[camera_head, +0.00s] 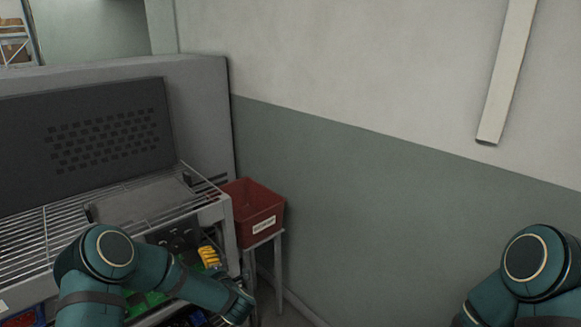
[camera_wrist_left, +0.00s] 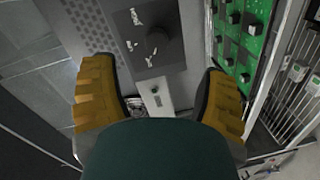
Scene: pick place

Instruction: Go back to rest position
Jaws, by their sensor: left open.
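My left arm comes in from the lower left in the head view, and its yellow gripper (camera_head: 208,257) shows partly beside the front of the grey rack. In the left wrist view both yellow fingers of the left gripper (camera_wrist_left: 162,95) stand wide apart with nothing held between them. Beyond them lies a dark box with a round knob (camera_wrist_left: 158,45). A green circuit board (camera_wrist_left: 238,40) is to the right of the fingers. Only a teal joint of my right arm shows at the lower right of the head view; its gripper is out of view.
A wire rack (camera_head: 30,235) stands before a grey machine with a vented panel (camera_head: 105,140). A red bin (camera_head: 262,205) sits on a small stand right of the rack. Green items (camera_head: 150,300) lie below the rack. The wall fills the right side.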

